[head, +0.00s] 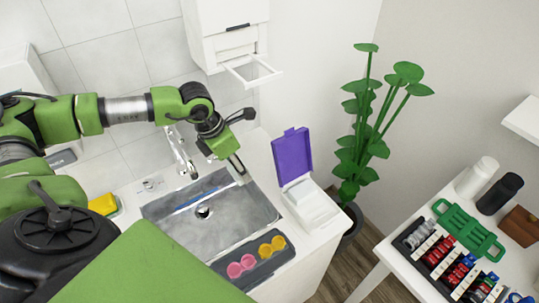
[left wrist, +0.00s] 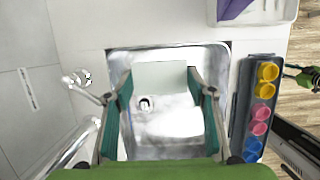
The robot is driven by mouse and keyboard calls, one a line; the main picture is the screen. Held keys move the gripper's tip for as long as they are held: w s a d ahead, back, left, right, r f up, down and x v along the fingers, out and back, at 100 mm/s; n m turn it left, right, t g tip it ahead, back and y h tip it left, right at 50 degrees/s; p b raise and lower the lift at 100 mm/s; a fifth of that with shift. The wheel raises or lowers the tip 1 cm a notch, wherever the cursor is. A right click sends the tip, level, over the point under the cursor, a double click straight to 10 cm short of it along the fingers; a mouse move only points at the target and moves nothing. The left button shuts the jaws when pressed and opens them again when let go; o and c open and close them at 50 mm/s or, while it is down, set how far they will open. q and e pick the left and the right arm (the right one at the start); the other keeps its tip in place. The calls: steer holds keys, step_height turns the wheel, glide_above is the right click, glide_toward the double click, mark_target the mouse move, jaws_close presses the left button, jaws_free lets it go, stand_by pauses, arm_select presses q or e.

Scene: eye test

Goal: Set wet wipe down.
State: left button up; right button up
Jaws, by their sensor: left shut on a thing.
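My left gripper (head: 238,170) hangs over the grey sink (head: 183,240) at its right end. In the left wrist view, its two fingers (left wrist: 160,76) are shut on a flat, pale grey-white sheet, the wet wipe (left wrist: 162,76). The wipe spans between the fingertips above the basin, and its lower side borders the drain in that view. An open wipe box with a purple lid (head: 292,155) stands on the counter right of the sink, with a white top (head: 311,205).
A dark tray with pink cups (head: 241,265) and yellow cups (head: 271,246) lies along the sink's front edge. A tap (head: 182,155) stands behind the sink. A white dispenser (head: 228,30) hangs above. A yellow sponge (head: 103,204) lies left. A plant (head: 368,130) stands beyond the counter.

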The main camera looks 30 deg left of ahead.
mark_target(273, 166)
arm_select(q)
steer(key=w, duration=0.2)
steer(key=w+d+f+p, duration=0.1)
steer(key=w, duration=0.1)
steer(key=w+d+f+p, duration=0.1)
steer(key=shift+w+f, duration=0.2)
steer(key=shift+w, duration=0.2)
steer(key=w+f, duration=0.1)
steer(key=w+p, duration=0.1)
steer(key=shift+w+a+f, duration=0.1)
steer(key=shift+w+f, duration=0.65)
steer(key=shift+w, duration=0.25)
steer(key=shift+w+d+f+p, duration=0.15)
steer(key=shift+w+d+p, duration=0.05)
steer(key=shift+w+p, duration=0.15)
steer(key=shift+w+f, duration=0.65)
steer(key=shift+w, duration=0.2)
steer(key=shift+w+f+p, duration=0.35)
steer(key=shift+f, duration=0.1)
steer(key=shift+s, duration=0.1)
arm_select(e)
steer(key=s+r, duration=0.1)
steer(key=s+d+r, duration=0.1)
steer(key=r, duration=0.1)
steer(key=s+r, duration=0.1)
steer(key=shift+s+d+r, duration=0.1)
steer(key=shift+d+r, duration=0.05)
steer(key=shift+d, duration=0.15)
